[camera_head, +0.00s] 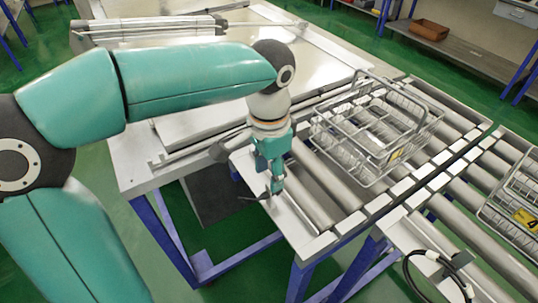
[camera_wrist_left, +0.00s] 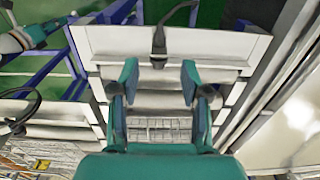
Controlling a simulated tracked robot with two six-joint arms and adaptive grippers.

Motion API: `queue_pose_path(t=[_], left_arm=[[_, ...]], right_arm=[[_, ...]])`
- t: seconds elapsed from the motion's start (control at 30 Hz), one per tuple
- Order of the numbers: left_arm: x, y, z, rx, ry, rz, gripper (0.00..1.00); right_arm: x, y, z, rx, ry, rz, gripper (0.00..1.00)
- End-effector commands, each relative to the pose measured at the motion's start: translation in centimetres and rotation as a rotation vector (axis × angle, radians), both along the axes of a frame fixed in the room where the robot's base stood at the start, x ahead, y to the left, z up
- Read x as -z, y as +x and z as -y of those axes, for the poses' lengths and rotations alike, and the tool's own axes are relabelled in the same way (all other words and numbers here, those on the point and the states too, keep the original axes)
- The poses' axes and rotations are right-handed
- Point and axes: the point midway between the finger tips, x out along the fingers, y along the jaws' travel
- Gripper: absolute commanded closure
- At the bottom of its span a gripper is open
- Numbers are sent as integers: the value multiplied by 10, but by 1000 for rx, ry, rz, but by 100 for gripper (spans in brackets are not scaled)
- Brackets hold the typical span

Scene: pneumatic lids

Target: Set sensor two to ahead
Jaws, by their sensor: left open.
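A small black sensor with a cable (camera_wrist_left: 159,42) sits on the pale side rail (camera_wrist_left: 215,44) of the roller conveyor in the left wrist view. In the head view only a dark part of it (camera_head: 248,198) shows beside my fingers. No number on it is readable. My left gripper (camera_head: 276,187) points down above this rail, close to the sensor. In the left wrist view the gripper (camera_wrist_left: 159,80) is open and empty, with its fingers apart on either side of the sensor's line. A teal part, likely of my right arm, shows at the upper left there; its jaws are unclear.
A wire basket (camera_head: 318,125) stands on the rollers behind my left gripper. Another basket with a yellow label (camera_head: 526,219) is at the right edge. A second black sensor with a looped cable (camera_head: 432,256) is on the neighbouring conveyor. A metal table (camera_head: 150,160) adjoins at left.

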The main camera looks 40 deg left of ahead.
Motion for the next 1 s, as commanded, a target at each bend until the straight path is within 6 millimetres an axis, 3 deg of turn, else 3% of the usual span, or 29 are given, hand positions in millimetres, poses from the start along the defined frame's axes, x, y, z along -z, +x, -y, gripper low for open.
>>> queue_pose_path(t=[0.1,0.3,1.0], left_arm=[[-22,1,0,1,-1,4,54],[-42,1,0,2,1,1,54],[-45,0,0,1,0,-1,54]], right_arm=[[0,0,0,0,0,0,60],[0,0,0,0,0,0,60],[1,0,0,0,0,0,60]])
